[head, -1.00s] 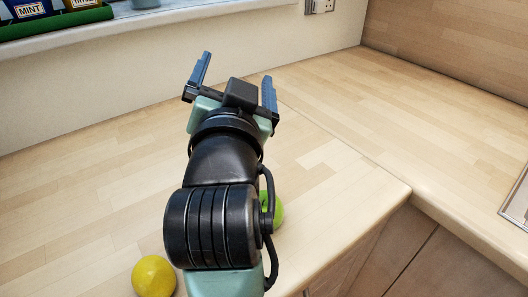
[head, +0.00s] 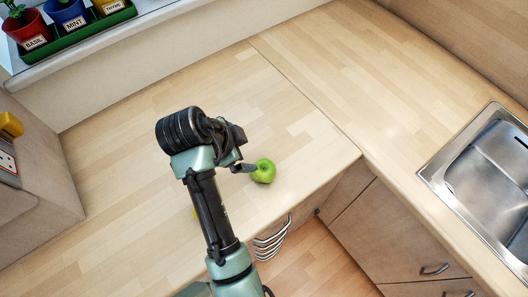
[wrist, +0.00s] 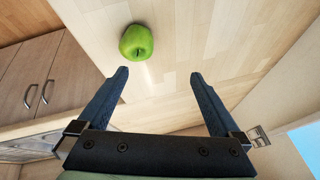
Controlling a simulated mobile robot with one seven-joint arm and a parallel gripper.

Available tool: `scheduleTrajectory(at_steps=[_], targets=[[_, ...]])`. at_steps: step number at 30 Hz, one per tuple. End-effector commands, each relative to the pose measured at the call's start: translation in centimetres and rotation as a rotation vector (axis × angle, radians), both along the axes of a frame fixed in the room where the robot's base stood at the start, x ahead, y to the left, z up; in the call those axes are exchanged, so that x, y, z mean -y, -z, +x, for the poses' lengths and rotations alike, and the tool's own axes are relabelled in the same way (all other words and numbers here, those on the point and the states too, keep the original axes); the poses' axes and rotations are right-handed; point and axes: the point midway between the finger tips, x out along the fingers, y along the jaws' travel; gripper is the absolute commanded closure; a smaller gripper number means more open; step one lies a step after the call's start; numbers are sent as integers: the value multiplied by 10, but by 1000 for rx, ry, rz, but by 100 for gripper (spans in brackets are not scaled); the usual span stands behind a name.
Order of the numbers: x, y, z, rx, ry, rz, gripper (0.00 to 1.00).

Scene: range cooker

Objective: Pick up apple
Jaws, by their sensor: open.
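A green apple (head: 264,171) sits on the wooden worktop, close to its front edge. It also shows in the wrist view (wrist: 136,42), ahead of the left fingertip and apart from it. My gripper (wrist: 160,75) is open with nothing between its fingers. In the head view my gripper (head: 243,168) is just left of the apple, mostly hidden by my wrist. I cannot tell from the head view whether a finger touches the apple.
A steel sink (head: 478,160) lies at the right. Potted herbs (head: 68,14) stand on the sill at the upper left. The worktop (head: 330,60) behind the apple is clear.

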Motion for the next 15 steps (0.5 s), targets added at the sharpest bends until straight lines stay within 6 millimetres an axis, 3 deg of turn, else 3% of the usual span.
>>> scheduleTrajectory(at_steps=[1, 8, 15], targets=[[1, -12, -9, -34, 30, -6, 0], [5, -8, -28, -103, 111, -25, 0], [18, 28, -21, -110, 118, -27, 0]])
